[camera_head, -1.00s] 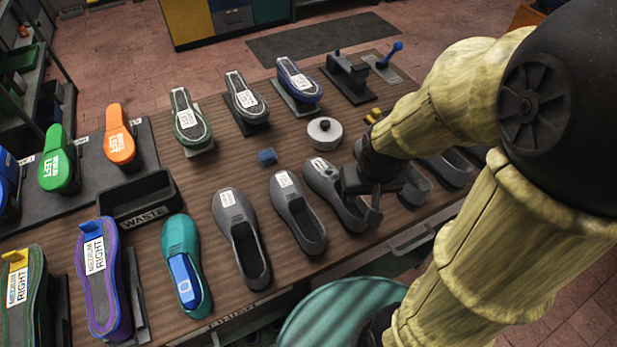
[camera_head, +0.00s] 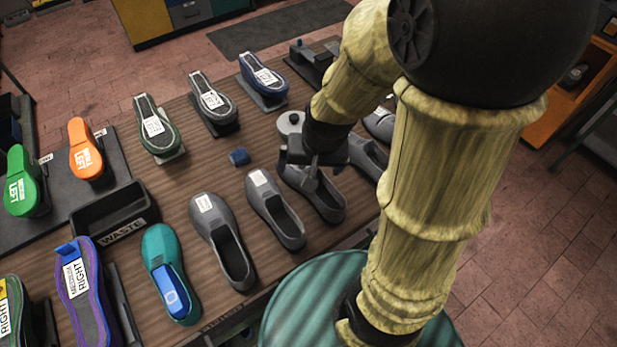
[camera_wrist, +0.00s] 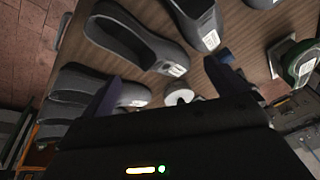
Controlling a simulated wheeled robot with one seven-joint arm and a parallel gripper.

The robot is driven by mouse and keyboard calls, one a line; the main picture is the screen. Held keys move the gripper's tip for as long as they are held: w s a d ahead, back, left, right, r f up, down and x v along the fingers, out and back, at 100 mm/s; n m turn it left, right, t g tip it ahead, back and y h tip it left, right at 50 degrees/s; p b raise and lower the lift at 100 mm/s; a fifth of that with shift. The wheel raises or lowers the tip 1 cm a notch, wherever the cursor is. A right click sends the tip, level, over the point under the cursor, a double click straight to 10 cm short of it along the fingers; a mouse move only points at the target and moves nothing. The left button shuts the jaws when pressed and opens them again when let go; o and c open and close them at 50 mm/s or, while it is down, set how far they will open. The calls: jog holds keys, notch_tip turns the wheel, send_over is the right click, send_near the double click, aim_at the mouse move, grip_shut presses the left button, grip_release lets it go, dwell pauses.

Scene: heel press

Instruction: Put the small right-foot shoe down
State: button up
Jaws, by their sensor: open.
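Several grey slip-on shoes stand in a row on the wooden bench. One grey shoe (camera_head: 326,205) lies beneath my gripper (camera_head: 312,182) in the head view, and the gripper hides its toe. Its label cannot be read, so I cannot tell which shoe is the small right-foot one. In the wrist view my gripper (camera_wrist: 165,82) has its two dark fingers spread apart, with no shoe held between them. Grey shoes (camera_wrist: 130,38) also show beyond the fingers there, tilted by the camera angle.
Two more grey shoes (camera_head: 222,240) (camera_head: 274,208) stand to the left, and a teal shoe (camera_head: 160,245) is further left. A blue block (camera_head: 239,157) and a white round pot (camera_head: 290,123) stand behind the row. A black waste tray (camera_head: 88,222) is at the left.

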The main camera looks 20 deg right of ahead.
aim_at(308, 171)
jog(key=w+r+m+g+p, duration=0.1)
jog(key=w+r+m+p, duration=0.1)
jog(key=m+p, duration=0.7)
jog(key=w+r+m+g+p, duration=0.2)
jog(key=m+p, duration=0.8)
jog(key=m, duration=1)
jog(key=shift+w+d+r+h, duration=0.3)
jog(key=shift+w+d+h, duration=0.15)
jog(key=shift+w, duration=0.6)
jog(key=shift+f, duration=0.1)
notch_tip(308, 171, down, 12)
jog(key=b, duration=0.4)
